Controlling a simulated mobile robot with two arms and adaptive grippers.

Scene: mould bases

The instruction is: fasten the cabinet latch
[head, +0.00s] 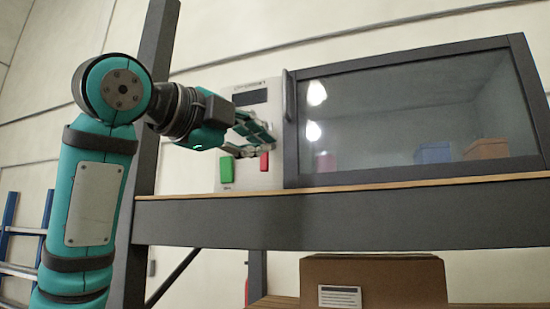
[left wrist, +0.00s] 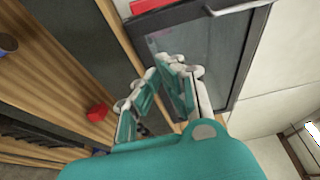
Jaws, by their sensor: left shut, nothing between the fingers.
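The cabinet (head: 405,115) has a dark-framed glass door that looks shut, with a grey bar handle (head: 289,95) on its left edge. A pale control panel (head: 228,100) is left of the door. It carries a dark display, a green block (head: 227,170) and a red block (head: 264,161). I cannot tell a separate latch. My left gripper (head: 266,139) is in front of the panel, left of the handle and just above the red block. In the left wrist view its fingers (left wrist: 175,70) are shut and empty, before a dark-framed panel (left wrist: 205,45). My right gripper is not in view.
A shelf with a wooden edge (head: 400,189) and dark beam (head: 350,222) carries the cabinet. Blue (head: 433,153) and orange-brown (head: 486,149) boxes show behind the glass. A cardboard box (head: 375,280) is below. A dark post (head: 155,60) stands behind my left arm.

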